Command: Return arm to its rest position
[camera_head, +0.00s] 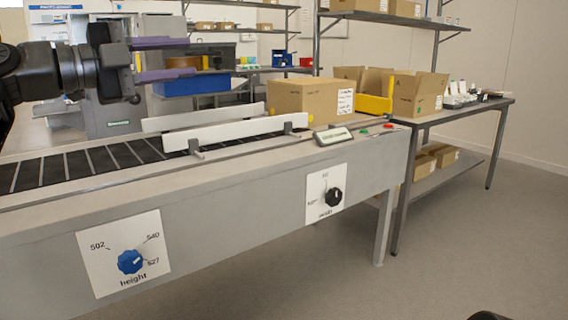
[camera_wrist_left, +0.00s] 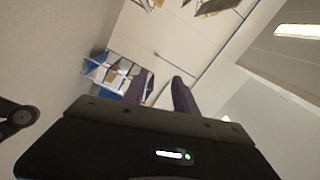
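My left gripper (camera_head: 193,58) is raised at the upper left of the head view, above the conveyor. Its two purple fingers stand apart with nothing between them. The left wrist view also shows the fingers of this gripper (camera_wrist_left: 162,77) apart and empty. They point past the wall and distant shelves there. The left arm (camera_head: 25,73) comes in from the left edge, clear of the conveyor's front panel. My right gripper is not in view. A dark shape shows at the bottom right edge, too cut off to identify.
The conveyor (camera_head: 90,164) has white guide rails (camera_head: 235,131) and a cardboard box (camera_head: 305,100). Its front panel carries a blue height knob (camera_head: 130,262) and a black knob (camera_head: 334,196). A side table (camera_head: 470,108) stands at the right. The floor (camera_head: 455,235) in front is clear.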

